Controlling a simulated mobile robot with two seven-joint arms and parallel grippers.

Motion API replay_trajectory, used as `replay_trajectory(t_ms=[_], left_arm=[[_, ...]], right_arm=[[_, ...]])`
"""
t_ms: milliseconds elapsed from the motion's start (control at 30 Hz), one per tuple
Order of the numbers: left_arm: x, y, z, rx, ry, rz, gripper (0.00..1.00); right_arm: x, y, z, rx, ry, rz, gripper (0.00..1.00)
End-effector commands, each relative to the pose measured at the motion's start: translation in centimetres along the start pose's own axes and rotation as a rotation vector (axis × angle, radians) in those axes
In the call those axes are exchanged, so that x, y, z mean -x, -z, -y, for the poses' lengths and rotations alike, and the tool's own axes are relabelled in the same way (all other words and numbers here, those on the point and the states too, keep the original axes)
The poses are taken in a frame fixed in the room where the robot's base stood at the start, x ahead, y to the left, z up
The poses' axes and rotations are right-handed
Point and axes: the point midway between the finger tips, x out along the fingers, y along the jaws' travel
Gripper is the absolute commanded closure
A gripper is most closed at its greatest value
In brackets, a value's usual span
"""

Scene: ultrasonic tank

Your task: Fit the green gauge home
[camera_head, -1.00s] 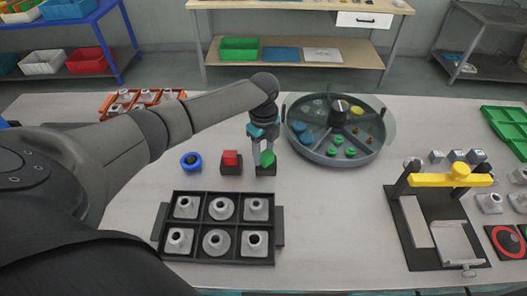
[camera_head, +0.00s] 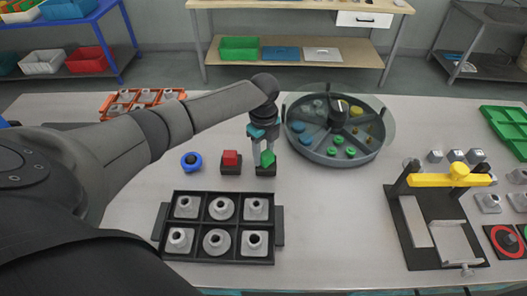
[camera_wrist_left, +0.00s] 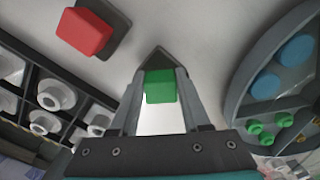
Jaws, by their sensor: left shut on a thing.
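The green gauge (camera_head: 268,159) is a small green block in the middle of the table. It also shows in the left wrist view (camera_wrist_left: 160,86). My left gripper (camera_head: 265,156) points down and is shut on the green gauge, with one finger on each side of it. A small dark base (camera_head: 265,171) lies directly under the gauge; its dark pointed corner (camera_wrist_left: 158,58) shows behind the gauge in the wrist view. I cannot tell whether the gauge is seated in it. My right gripper is not in view.
A black tray (camera_head: 217,193) of grey parts lies in front. A round divided tray (camera_head: 329,160) stands close on the right. A yellow-barred fixture (camera_head: 412,250) is farther right.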

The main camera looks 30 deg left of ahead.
Motion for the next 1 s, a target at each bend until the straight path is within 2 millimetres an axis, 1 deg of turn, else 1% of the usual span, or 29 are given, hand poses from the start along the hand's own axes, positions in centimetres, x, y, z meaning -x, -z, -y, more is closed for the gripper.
replay_trajectory(t_ms=[467,500,800,1000], left_arm=[[-0.03,0.0,0.0,0.0,0.0,0.0,1.0],[-0.03,0.0,0.0,0.0,0.0,0.0,0.52],[-0.03,-0.01,-0.01,0.0,0.0,0.0,0.19],[-0.04,-0.02,-0.03,0.0,-0.001,0.0,0.19]], right_arm=[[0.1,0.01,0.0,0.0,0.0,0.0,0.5],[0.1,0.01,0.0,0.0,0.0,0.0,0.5],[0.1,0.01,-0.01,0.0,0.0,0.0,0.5],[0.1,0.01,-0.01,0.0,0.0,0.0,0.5]])
